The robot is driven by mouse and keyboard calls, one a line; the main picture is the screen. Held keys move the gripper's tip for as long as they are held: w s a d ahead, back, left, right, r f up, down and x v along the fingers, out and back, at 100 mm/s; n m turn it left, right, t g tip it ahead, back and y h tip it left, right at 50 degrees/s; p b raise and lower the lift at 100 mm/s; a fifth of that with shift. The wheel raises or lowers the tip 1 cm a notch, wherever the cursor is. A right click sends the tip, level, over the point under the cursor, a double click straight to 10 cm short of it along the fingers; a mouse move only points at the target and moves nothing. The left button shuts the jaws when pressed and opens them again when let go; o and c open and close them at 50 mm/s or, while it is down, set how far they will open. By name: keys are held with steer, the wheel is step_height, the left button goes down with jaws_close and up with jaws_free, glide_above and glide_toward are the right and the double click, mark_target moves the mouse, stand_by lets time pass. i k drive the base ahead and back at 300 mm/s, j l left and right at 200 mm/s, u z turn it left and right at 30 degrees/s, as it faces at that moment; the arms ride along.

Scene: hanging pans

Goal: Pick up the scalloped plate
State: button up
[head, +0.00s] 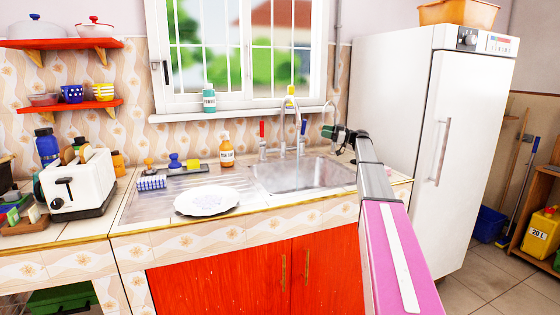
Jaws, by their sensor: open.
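The scalloped plate (207,201) is white with a wavy rim and a faint pattern in its middle. It lies flat on the metal drainboard left of the sink, near the counter's front edge. My gripper (333,131) is at the end of my pink and grey arm, above the right part of the sink near the tap. It is open, small in the view, and well to the right of the plate and apart from it. I see nothing held in it.
The sink basin (300,176) and tap (291,112) lie right of the plate. A toaster (80,185) is left. The fridge (430,140) stands right.

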mark_target(205, 201)
steer(key=k, duration=1.35)
